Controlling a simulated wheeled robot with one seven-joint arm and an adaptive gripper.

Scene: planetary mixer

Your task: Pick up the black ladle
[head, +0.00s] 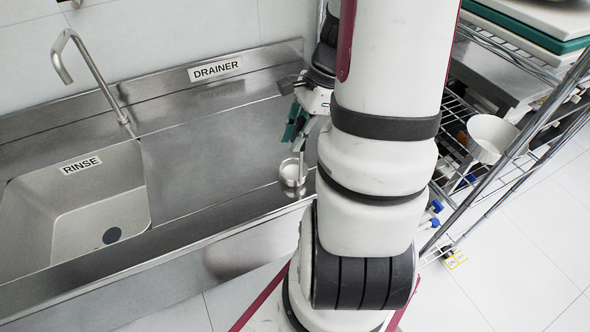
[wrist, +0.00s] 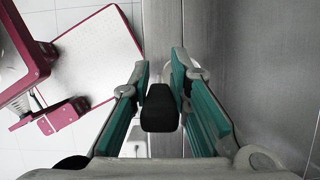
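A ladle with a pale metal bowl (head: 292,174) is at the front edge of the steel drainer counter, its thin handle rising toward my gripper. My gripper (head: 299,136) is above it, partly hidden behind my arm. In the wrist view, a black handle end (wrist: 160,108) lies between the two green-padded fingers of my gripper (wrist: 162,68). The fingers are spread, with a narrow gap showing on each side of the handle. The ladle's bowl cannot be made out in the wrist view.
The steel drainer counter (head: 215,140) is bare left of the ladle. A rinse sink (head: 95,215) with a tap (head: 90,65) is at the left. A wire shelf rack (head: 515,165) holding a white bowl (head: 492,137) stands right of my arm.

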